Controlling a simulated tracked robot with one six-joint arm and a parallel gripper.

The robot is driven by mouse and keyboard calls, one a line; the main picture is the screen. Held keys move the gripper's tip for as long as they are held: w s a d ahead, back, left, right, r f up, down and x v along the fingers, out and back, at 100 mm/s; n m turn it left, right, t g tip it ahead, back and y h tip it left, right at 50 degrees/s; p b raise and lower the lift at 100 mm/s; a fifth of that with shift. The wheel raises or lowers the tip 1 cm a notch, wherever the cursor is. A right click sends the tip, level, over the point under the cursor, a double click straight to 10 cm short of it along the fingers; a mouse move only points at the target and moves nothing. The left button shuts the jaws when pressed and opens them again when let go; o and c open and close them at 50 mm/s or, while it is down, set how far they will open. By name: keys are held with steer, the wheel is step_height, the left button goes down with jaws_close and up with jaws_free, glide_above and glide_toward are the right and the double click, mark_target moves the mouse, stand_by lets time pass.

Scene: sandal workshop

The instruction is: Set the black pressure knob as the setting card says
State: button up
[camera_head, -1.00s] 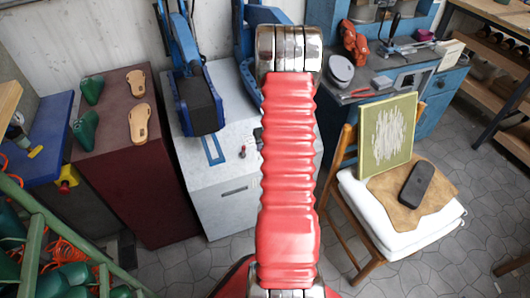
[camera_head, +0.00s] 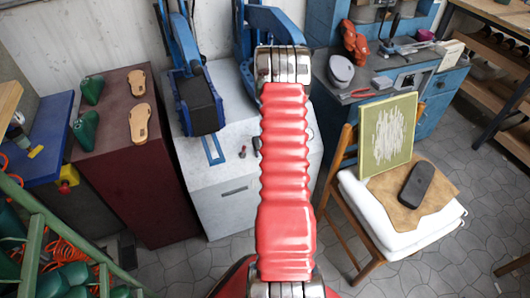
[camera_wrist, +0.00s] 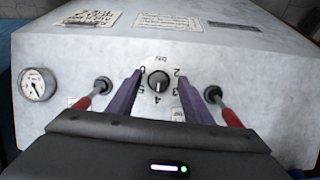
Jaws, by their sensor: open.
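The black pressure knob (camera_wrist: 158,82) is on the front of a pale grey cabinet in the wrist view, amid a ring of numbers. The 4 is below it, with 2 and 3 to its right; its exact pointing is too small to read surely. My gripper (camera_wrist: 158,78) is open, its two purple fingers to the left and right of the knob, with no clear contact. A handwritten card (camera_wrist: 88,18) and a printed sheet (camera_wrist: 168,22) lie on the cabinet top; their text is not legible. In the head view my red arm hides the gripper and the knob.
A round gauge (camera_wrist: 35,85) is at the left of the cabinet front. Dark round fittings (camera_wrist: 103,85) flank the knob. In the head view a blue press (camera_head: 198,105) stands on the cabinet (camera_head: 222,205), and a chair with a white cushion (camera_head: 400,230) stands to the right.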

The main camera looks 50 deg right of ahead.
steer(key=shift+c, duration=0.3)
steer(key=c, duration=0.9)
steer(key=shift+a, duration=0.2)
steer(key=shift+c, duration=0.3)
steer(key=shift+d, duration=0.1)
